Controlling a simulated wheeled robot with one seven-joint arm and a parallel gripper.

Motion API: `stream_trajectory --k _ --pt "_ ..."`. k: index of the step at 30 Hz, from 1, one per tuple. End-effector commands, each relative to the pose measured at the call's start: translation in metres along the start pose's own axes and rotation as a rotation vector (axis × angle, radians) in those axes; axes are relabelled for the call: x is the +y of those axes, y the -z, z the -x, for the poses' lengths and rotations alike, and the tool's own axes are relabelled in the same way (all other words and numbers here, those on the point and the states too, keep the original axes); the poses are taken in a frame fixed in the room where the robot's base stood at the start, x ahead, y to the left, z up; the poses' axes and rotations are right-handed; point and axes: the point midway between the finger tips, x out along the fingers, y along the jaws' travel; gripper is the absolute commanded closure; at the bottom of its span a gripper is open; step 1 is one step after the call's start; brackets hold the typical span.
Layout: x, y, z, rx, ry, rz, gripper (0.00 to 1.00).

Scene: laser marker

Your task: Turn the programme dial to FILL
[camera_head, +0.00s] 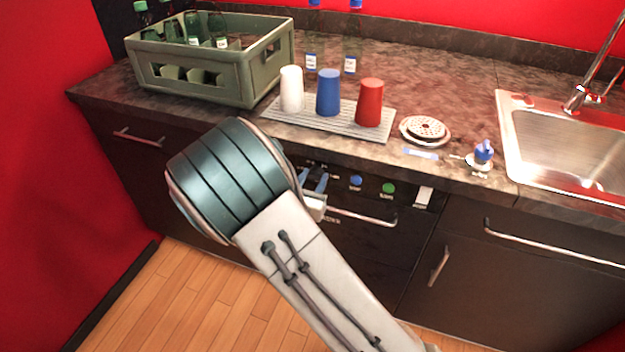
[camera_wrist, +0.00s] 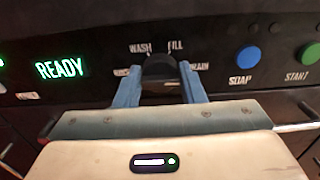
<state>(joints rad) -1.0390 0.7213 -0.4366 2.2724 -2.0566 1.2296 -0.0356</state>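The programme dial (camera_wrist: 159,68) is a dark round knob on the black front panel in the wrist view. WASH is printed above its left and FILL (camera_wrist: 175,48) above its right. DRAIN stands at its right, and a label at its left is partly hidden by a finger. My gripper (camera_wrist: 160,72) has its two blue fingers on either side of the dial, set well apart. I cannot tell whether they press on it or where the dial points. In the head view my gripper (camera_head: 315,182) is at the panel, and my arm hides the dial.
A lit READY display (camera_wrist: 62,68) is left of the dial. The blue SOAP button (camera_wrist: 247,57) and green START button (camera_wrist: 309,54) are to its right. A door handle (camera_head: 362,218) runs below the panel. Cups, a crate (camera_head: 240,85) and a sink (camera_head: 565,150) are on the counter.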

Motion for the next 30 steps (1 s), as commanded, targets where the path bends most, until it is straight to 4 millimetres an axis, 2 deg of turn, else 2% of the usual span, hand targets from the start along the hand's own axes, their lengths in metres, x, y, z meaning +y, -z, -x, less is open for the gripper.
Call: stream_trajectory --k 14,30 --pt "0.0008 -0.0032 0.0002 0.000 -0.001 0.078 0.86" --pt "0.0029 -0.0047 0.0007 0.001 -0.003 0.539 0.86"
